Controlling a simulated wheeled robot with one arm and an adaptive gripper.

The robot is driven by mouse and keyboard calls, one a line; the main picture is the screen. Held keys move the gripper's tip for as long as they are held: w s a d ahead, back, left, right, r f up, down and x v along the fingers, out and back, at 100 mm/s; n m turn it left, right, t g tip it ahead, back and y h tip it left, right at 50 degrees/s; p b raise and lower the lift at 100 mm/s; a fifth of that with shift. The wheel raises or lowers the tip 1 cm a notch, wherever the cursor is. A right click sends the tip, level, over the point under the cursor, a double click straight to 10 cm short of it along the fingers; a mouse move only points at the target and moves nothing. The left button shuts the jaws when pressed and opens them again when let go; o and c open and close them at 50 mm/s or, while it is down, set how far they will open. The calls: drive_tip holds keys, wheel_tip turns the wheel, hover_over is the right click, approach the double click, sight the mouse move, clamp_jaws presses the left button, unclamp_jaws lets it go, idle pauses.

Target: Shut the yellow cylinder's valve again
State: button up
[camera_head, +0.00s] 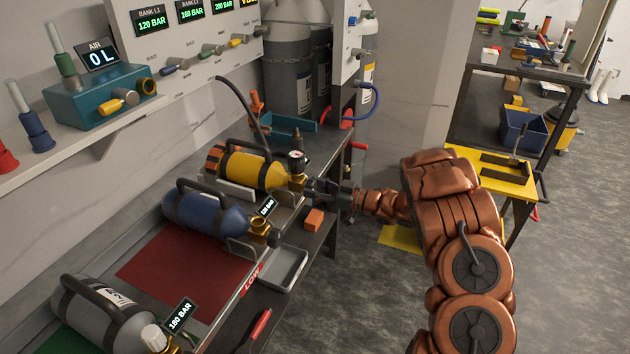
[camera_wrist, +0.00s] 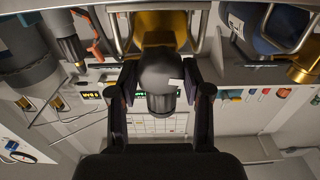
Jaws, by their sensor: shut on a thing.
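The yellow cylinder (camera_head: 250,171) lies in a cradle on the bench, with a black handle over it and a round gauge at its valve end. It also shows at the top of the wrist view (camera_wrist: 165,27). Its valve has a dark knob (camera_wrist: 160,78) that faces the wrist camera. My gripper (camera_head: 318,187) reaches in from the right at the valve end. In the wrist view its two fingers (camera_wrist: 160,98) stand on both sides of the dark knob and are shut on it. In the head view the knob is largely hidden by the fingers.
A blue cylinder (camera_head: 208,214) lies close beside the yellow one, and a grey cylinder (camera_head: 103,312) lies nearer. An orange block (camera_head: 314,220) and a grey tray (camera_head: 281,274) sit near the bench edge. A gauge panel (camera_head: 200,52) stands behind.

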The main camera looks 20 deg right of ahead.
drive_tip(key=m+p, duration=0.2)
drive_tip(key=m, duration=0.1)
drive_tip(key=shift+r+m+p, duration=0.15)
drive_tip(key=shift+m+p, duration=0.15)
drive_tip(key=shift+m, duration=0.1)
drive_tip(key=m+p, duration=0.2)
drive_tip(key=m, duration=0.2)
drive_tip(key=shift+m+p, duration=0.3)
drive_tip(key=shift+p, duration=0.1)
drive_tip(key=m+p, duration=0.1)
drive_tip(key=m, duration=0.2)
drive_tip(key=shift+m+p, duration=0.3)
drive_tip(key=shift+f+m+p, duration=0.15)
drive_tip(key=shift+m+p, duration=0.2)
drive_tip(key=shift+m, duration=0.6)
drive_tip(key=shift+f+m+p, duration=0.1)
drive_tip(key=shift+m+p, duration=0.2)
drive_tip(key=shift+m, duration=0.65)
drive_tip(key=o, duration=1.2)
drive_tip(key=shift+c, duration=0.2)
drive_tip(key=shift+d, duration=0.1)
drive_tip(key=v, duration=1.2)
drive_tip(key=shift+w, duration=0.1)
